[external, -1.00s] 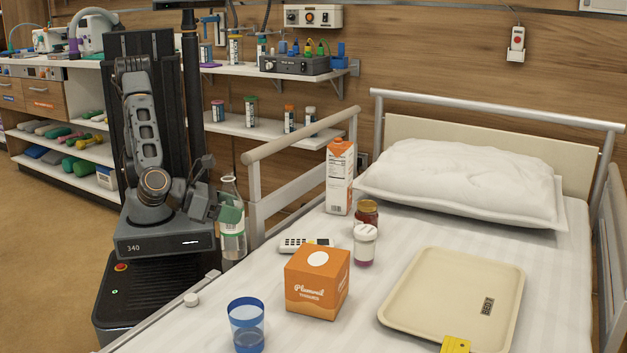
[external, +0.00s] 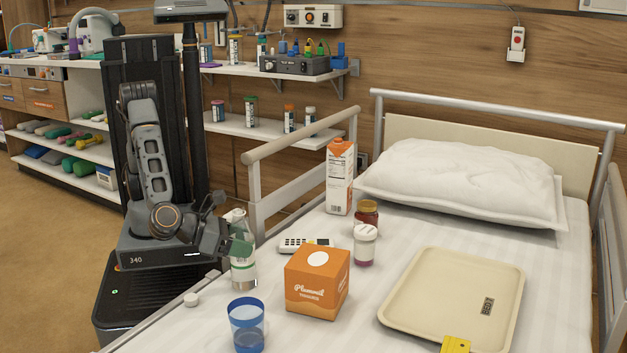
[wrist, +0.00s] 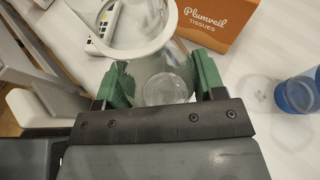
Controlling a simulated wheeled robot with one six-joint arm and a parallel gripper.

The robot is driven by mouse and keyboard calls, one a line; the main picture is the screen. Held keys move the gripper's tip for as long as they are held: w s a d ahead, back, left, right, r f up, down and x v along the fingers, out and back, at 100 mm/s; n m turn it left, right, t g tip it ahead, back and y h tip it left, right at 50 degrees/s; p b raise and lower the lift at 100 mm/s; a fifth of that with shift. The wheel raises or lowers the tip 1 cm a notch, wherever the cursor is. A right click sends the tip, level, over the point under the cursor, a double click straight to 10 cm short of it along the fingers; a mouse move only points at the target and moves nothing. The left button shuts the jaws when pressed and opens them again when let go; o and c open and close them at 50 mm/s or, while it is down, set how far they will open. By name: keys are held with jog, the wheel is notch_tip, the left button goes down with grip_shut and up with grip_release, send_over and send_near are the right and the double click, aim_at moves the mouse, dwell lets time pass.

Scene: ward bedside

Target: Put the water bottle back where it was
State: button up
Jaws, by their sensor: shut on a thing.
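The water bottle (external: 243,268) is clear with a white and green label and stands upright at the bed's left edge, left of the tissue box. My gripper (external: 238,247) is shut on it near its upper part. In the wrist view the green fingers (wrist: 160,85) sit on both sides of the clear bottle (wrist: 165,60). The bottle's base is near the bed surface; I cannot tell whether it touches.
An orange tissue box (external: 317,281), a blue cup (external: 246,325), a remote (external: 305,244), a white-lidded jar (external: 365,246), a dark red jar (external: 366,215) and a carton (external: 339,178) stand nearby. A beige tray (external: 405,325) is at right.

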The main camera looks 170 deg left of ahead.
jog(key=shift+f, duration=0.15)
jog(key=o, duration=1.1)
